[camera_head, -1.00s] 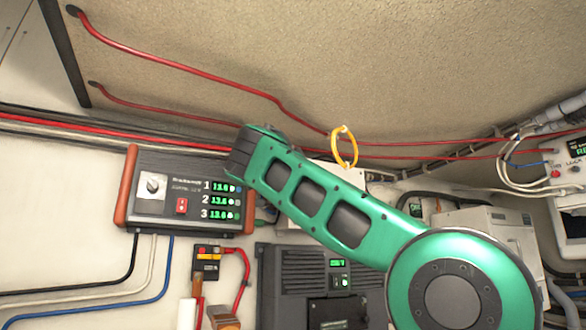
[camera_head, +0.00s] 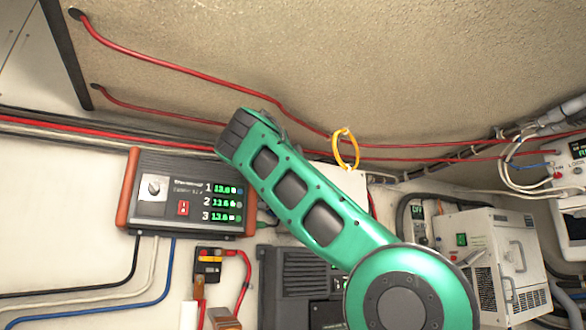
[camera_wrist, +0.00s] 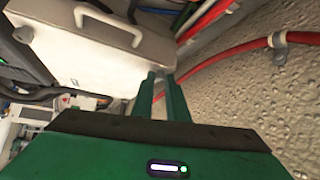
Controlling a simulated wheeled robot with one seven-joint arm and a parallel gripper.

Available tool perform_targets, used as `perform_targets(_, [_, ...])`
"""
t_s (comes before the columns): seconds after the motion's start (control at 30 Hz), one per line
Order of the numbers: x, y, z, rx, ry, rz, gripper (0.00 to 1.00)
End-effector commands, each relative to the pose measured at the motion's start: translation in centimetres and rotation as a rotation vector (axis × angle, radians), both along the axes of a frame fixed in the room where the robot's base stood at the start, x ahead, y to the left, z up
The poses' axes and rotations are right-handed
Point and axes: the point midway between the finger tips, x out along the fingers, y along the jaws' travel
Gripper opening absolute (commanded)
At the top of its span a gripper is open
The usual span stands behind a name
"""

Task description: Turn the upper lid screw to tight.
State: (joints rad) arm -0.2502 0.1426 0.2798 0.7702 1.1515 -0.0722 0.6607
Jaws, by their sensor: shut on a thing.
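In the wrist view my gripper (camera_wrist: 159,77) reaches forward with its two green fingers close together. The fingertips are at the edge of a pale box (camera_wrist: 90,55) with a white handle (camera_wrist: 110,22) on its face. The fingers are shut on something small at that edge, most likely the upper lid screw. The screw itself is hidden by the fingertips, so its angle cannot be read. In the head view only a corner of a pale box (camera_head: 352,182) shows behind my green arm, and my gripper is hidden there.
A red cable (camera_wrist: 230,52) in a clamp runs along the rough wall just right of my fingers. In the head view a yellow ring (camera_head: 345,148) hangs on the red cables above my arm. A display panel (camera_head: 185,192) is at left, and a white unit (camera_head: 490,250) stands at right.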

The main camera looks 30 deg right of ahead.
Motion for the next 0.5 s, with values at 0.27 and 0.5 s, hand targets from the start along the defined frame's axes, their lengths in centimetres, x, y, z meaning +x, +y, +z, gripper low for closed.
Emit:
perform_targets(0.27, [0.01, -0.12, -0.09, 0.001, 0.003, -0.003, 0.32])
perform_targets(0.5, [-0.26, 0.19, -0.11, 0.0, 0.001, -0.001, 0.32])
